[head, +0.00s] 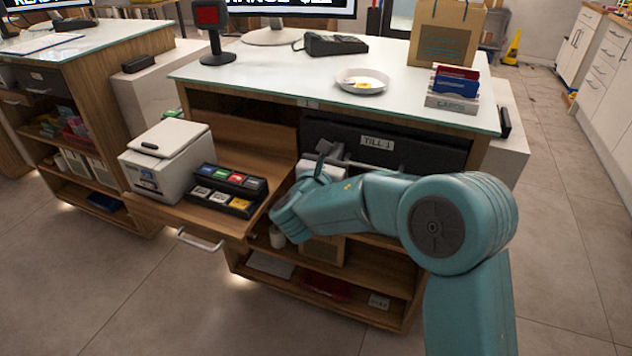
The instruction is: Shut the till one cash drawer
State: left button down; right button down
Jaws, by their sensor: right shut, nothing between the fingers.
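The till one cash drawer (425,152) is a dark drawer under the counter top, with a white "TILL 1" label on its front. Its front looks about level with the counter's front; I cannot tell whether a small gap is left. My right gripper (321,160) is at the drawer's left part, beside its pale handle bar. Its fingers are shut and empty. I cannot tell whether it touches the drawer front. My right arm hides the lower part of the drawer's surroundings. My left gripper is not in view.
A wooden pull-out shelf (222,222) sticks out left of the drawer, carrying a grey-white printer (165,160) and a black tray (228,190) of small coloured items. The counter top (290,75) holds a phone, dish, card rack and paper bag. Floor at right is clear.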

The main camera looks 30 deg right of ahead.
jog(key=shift+w+d+r, duration=0.3)
jog(key=shift+w+d, duration=0.35)
jog(key=shift+d, duration=0.25)
